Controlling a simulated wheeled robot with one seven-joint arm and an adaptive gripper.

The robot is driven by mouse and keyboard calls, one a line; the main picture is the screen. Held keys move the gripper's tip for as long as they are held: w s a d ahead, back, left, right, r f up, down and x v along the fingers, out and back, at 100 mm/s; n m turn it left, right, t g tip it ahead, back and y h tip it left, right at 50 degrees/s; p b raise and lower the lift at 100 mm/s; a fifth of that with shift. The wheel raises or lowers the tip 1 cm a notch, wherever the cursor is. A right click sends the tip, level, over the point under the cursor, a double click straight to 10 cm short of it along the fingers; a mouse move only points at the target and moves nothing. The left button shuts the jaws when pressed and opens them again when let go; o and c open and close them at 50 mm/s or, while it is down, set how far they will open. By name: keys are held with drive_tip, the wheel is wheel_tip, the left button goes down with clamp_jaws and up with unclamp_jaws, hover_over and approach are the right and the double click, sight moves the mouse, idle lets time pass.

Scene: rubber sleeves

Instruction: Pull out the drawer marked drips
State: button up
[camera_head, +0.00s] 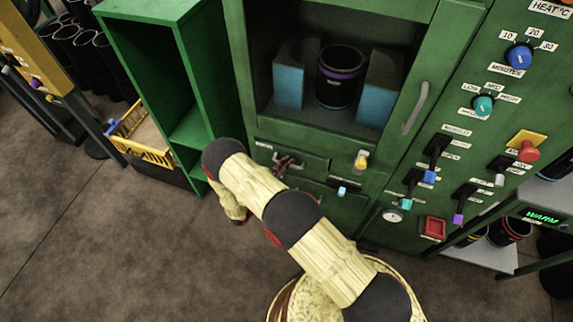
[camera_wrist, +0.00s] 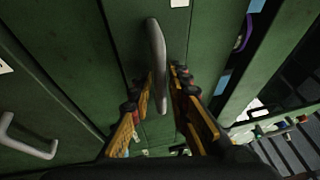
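Two drawers sit low in the green cabinet, under its open niche; the upper drawer front (camera_head: 313,164) shows in the head view. My gripper (camera_wrist: 158,88) is open at the cabinet front in the wrist view. A grey bar handle (camera_wrist: 157,50) runs between its two yellow fingers, which stand apart on either side. I cannot tell whether either finger touches it. A second grey handle (camera_wrist: 30,147) shows at lower left. White labels show in part; I cannot read which one says drips. In the head view my arm hides part of the lower drawer.
The cabinet niche holds two blue blocks (camera_head: 288,86) and a dark cylinder (camera_head: 338,78). A door with a grey handle (camera_head: 415,108) stands right of it. A control panel with knobs is farther right. A green shelf (camera_head: 163,70) and a yellow crate (camera_head: 140,140) are left.

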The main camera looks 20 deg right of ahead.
drive_tip(key=c, duration=0.4)
clamp_jaws()
idle(0.4)
